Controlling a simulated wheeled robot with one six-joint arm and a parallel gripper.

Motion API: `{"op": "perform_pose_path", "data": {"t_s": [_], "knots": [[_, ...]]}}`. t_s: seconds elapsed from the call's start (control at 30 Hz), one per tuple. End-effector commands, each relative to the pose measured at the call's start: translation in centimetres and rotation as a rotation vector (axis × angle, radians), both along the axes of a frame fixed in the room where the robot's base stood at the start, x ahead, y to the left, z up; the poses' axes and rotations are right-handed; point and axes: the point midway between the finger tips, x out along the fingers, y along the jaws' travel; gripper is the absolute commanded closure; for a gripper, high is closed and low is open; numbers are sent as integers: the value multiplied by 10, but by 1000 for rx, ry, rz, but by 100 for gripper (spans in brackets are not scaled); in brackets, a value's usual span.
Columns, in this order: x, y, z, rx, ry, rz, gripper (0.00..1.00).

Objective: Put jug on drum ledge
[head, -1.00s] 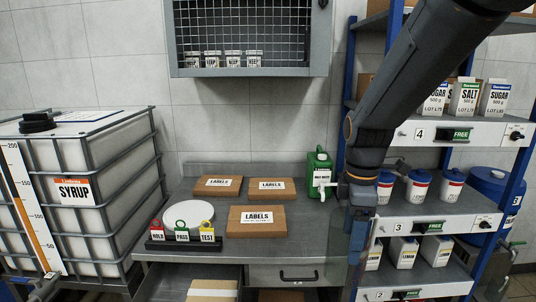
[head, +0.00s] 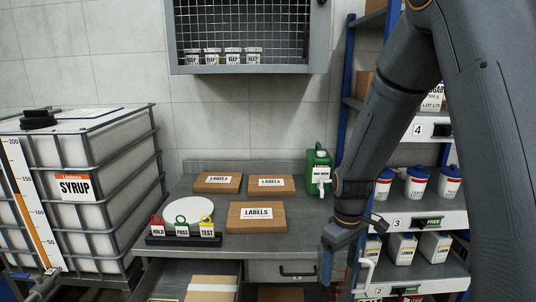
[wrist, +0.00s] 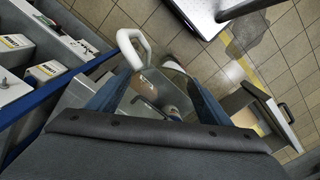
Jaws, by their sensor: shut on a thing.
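The jug shows a white loop handle (head: 367,270) and a clear body with red marks, low in front of the shelf rack in the head view. In the wrist view the same white handle (wrist: 132,45) stands out beyond the fingers, with the see-through body between them. My gripper (head: 329,268) is shut on the jug, which hangs in the air. Its two blue fingers (wrist: 152,98) lie on either side of the jug in the wrist view. I cannot make out the drum or its ledge; my arm covers the right side of the head view.
The shelf rack (head: 427,221) with tubs and cartons stands close to my gripper on the right. The bench (head: 330,215) holds a green jerrycan (head: 318,172) and several label boxes (head: 256,217). An open drawer (head: 170,285) juts out below. Tiled floor (wrist: 185,45) shows in the wrist view.

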Motion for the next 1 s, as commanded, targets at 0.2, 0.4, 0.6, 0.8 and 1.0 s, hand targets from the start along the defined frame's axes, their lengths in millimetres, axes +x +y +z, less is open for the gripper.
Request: {"op": "perform_pose_path", "data": {"t_s": [0.2,0.4,0.6,0.8,1.0], "knots": [[6,-2,-78,-1,6,-349,52],[7,-2,-118,0,2,-551,52],[7,-2,-129,0,-1,-616,52],[7,-2,-129,0,-1,-617,52],[7,-2,-129,0,-1,-616,52]]}}
